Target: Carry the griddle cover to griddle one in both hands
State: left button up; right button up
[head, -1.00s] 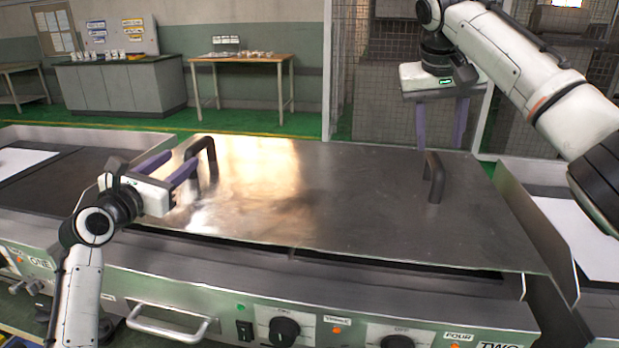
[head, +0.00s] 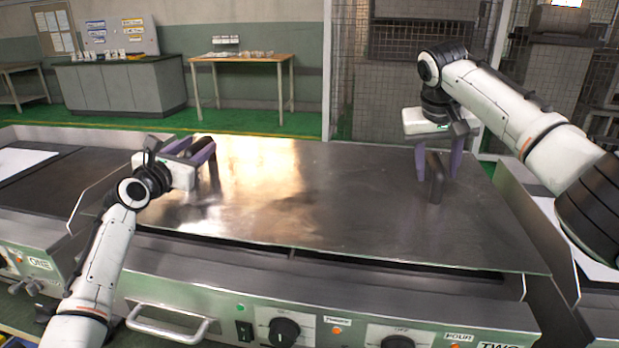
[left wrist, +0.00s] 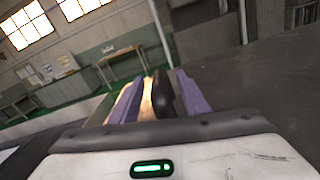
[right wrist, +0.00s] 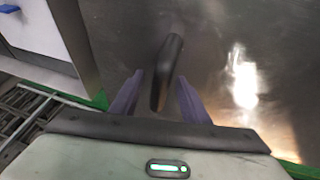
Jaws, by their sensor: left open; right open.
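The griddle cover (head: 330,200) is a broad flat metal sheet lying on the middle griddle, the unit labelled TWO. It has a dark upright handle at each end. My left gripper (head: 208,150) is open at the left handle (head: 213,172), which also shows between the purple fingers in the left wrist view (left wrist: 163,95). My right gripper (head: 438,165) is open, its fingers on either side of the right handle (head: 434,180). In the right wrist view this handle (right wrist: 167,75) stands between the fingertips. I cannot tell whether any finger touches a handle.
Griddle one (head: 35,215), labelled ONE, adjoins on the left, with a white sheet (head: 22,160) on its dark surface. Another unit with a white sheet (head: 590,240) is on the right. Knobs (head: 284,331) and a bar handle (head: 170,325) line the front. A mesh fence stands behind.

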pick_arm(q)
jog(key=shift+c, duration=0.5)
pick_arm(e)
jog(key=shift+c, duration=0.5)
pick_arm(q)
grip_shut()
pick_arm(e)
grip_shut()
pick_arm(q)
jog(key=shift+r, duration=0.35)
pick_arm(e)
jog(key=shift+w+r, duration=0.1)
jog(key=shift+r, duration=0.15)
